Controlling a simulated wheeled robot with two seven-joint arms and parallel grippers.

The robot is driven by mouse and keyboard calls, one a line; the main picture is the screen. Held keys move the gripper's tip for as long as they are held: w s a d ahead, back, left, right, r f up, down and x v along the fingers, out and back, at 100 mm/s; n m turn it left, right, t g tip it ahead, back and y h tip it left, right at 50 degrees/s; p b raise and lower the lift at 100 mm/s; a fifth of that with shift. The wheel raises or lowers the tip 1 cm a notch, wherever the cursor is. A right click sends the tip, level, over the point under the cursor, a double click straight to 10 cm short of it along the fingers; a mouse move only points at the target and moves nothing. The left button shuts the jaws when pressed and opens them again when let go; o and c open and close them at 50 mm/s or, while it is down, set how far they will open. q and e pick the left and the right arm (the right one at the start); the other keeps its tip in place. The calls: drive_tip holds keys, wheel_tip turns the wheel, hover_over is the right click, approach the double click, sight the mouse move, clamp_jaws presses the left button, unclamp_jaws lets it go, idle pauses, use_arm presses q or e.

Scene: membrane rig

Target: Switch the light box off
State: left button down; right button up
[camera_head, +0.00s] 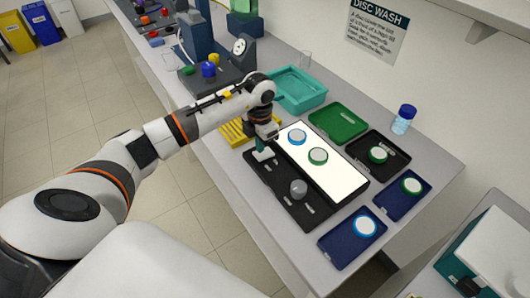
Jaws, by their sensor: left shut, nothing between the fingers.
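The light box (340,182) is a black slab with a bright white, lit-looking panel along its far side. A round grey knob (298,188) and several small pale marks are on the black front strip. I cannot tell which of these is the switch. My left gripper (262,154) is shut and empty, pointing down at the strip's left end; I cannot tell whether it touches. My right gripper is not in view.
A green tray (337,118), a black tray (365,144) and two blue trays (338,249) (386,200) surround the box's far and right sides. A teal basin (297,86), a yellow rack (233,132) and a blue-capped bottle (403,120) stand on the bench. The bench's front edge is near.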

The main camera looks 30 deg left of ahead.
use_arm(q)
drive_tip(key=shift+f+b, duration=0.65)
drive_tip(key=shift+f, duration=0.2)
idle(0.4)
drive_tip(key=shift+r+p, duration=2.2)
drive_tip(key=shift+r, duration=1.35)
